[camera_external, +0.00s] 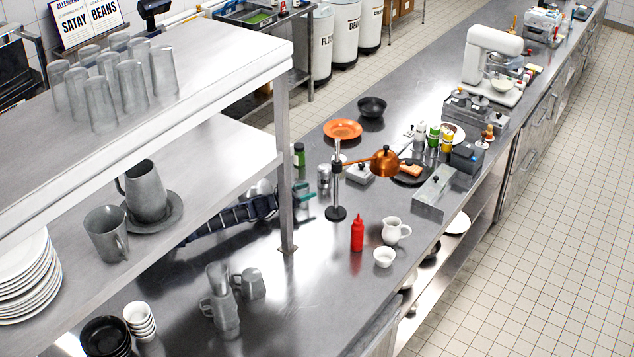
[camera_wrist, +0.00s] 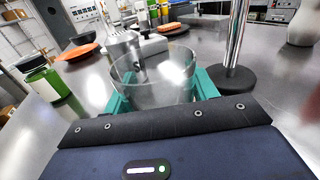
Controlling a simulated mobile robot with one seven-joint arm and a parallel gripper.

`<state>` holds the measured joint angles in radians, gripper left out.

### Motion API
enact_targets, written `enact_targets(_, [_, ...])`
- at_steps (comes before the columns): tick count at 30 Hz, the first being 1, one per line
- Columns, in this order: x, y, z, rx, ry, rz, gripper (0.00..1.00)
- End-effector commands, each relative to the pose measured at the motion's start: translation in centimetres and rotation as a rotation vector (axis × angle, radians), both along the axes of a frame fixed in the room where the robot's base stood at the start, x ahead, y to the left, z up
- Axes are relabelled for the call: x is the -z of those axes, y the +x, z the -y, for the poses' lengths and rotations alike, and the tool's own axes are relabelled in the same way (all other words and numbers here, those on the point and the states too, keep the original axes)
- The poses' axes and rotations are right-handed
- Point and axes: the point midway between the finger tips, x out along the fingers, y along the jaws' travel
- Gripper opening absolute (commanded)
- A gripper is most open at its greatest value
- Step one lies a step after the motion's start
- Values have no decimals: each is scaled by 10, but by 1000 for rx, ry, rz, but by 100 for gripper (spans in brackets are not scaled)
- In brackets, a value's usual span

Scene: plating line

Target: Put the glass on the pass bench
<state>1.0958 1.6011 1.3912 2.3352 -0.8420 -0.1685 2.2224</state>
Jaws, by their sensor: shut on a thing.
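My gripper (camera_wrist: 155,95) has teal fingers closed around a clear glass (camera_wrist: 152,68), which appears upright in the wrist view. In the external view my gripper (camera_external: 303,191) reaches in from the left, under the shelf, and the glass (camera_external: 323,176) is at its tips, looking grey. The glass is over the long steel bench (camera_external: 360,290), between a green-labelled jar and the heat lamp's stand. I cannot tell whether its base touches the bench; the fingers and wrist hide it.
The copper heat lamp (camera_external: 383,163) stands close by, its black base (camera_wrist: 233,80) just right of the glass. The green jar (camera_wrist: 45,82) is at left. A steel container (camera_external: 357,172), orange plate (camera_external: 342,129) and red bottle (camera_external: 357,233) are near. A shelf post (camera_external: 284,170) stands beside my arm.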

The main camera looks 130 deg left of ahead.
Motion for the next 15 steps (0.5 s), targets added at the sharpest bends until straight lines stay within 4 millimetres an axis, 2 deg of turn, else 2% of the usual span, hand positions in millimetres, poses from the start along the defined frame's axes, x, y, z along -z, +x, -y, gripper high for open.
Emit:
enact_targets(4, [2,0,0,1,2,-1,30])
enact_targets(5, [2,0,0,0,0,-1,64])
enact_targets(7, [2,0,0,0,0,-1,77])
enact_targets(15, [2,0,0,0,0,0,79])
